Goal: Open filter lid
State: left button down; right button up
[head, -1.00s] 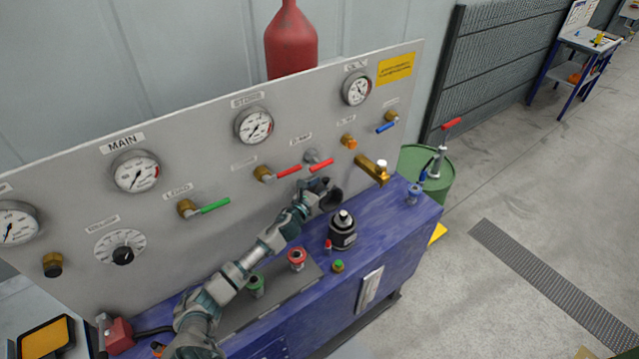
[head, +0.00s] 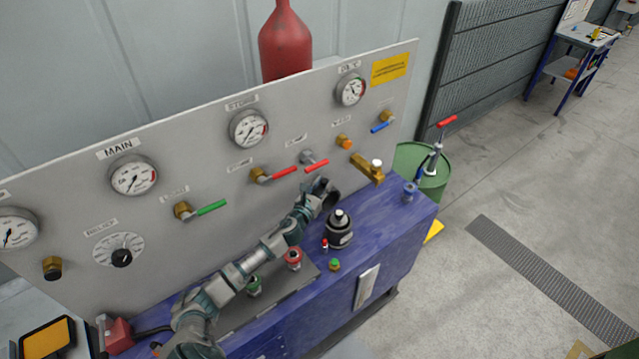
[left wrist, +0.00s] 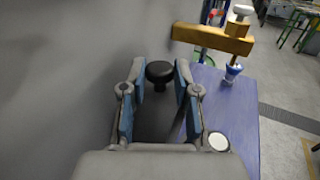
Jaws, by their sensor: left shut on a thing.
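My left gripper (head: 326,192) is in front of the grey panel, above the blue bench and behind the black filter-like housing (head: 340,232) with its silver top. In the left wrist view, my left gripper (left wrist: 160,75) has its two blue-padded fingers on either side of a round black knob (left wrist: 159,71) and is shut on it. I cannot tell from these views whether this knob belongs to the filter lid. A pale round top with a dark rim (left wrist: 217,142) shows beside the right finger. My right gripper is not in view.
A brass valve (head: 368,170) juts from the panel right of my gripper and also shows in the left wrist view (left wrist: 212,39). Red-handled levers (head: 284,172) are just above. Red (head: 293,258) and green (head: 254,285) fittings stand near my forearm. The bench's right end is mostly clear.

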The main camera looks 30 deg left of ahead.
pick_arm(q)
jog(key=shift+s+d, duration=0.2)
jog(key=shift+d, duration=0.3)
jog(key=c, duration=1.2)
grip_release()
jog(key=shift+d, duration=0.1)
jog(key=shift+o, duration=0.2)
jog(key=shift+s+a, duration=0.2)
jog(key=s+d, duration=0.1)
jog(key=s, duration=1)
jog(key=shift+s+d, duration=0.2)
jog(key=shift+s, duration=0.1)
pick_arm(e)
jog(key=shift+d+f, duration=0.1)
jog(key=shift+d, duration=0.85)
pick_arm(q)
jog(key=shift+a+f, duration=0.1)
jog(key=shift+a, duration=0.2)
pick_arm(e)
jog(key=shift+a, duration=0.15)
pick_arm(q)
jog(key=shift+d, duration=0.1)
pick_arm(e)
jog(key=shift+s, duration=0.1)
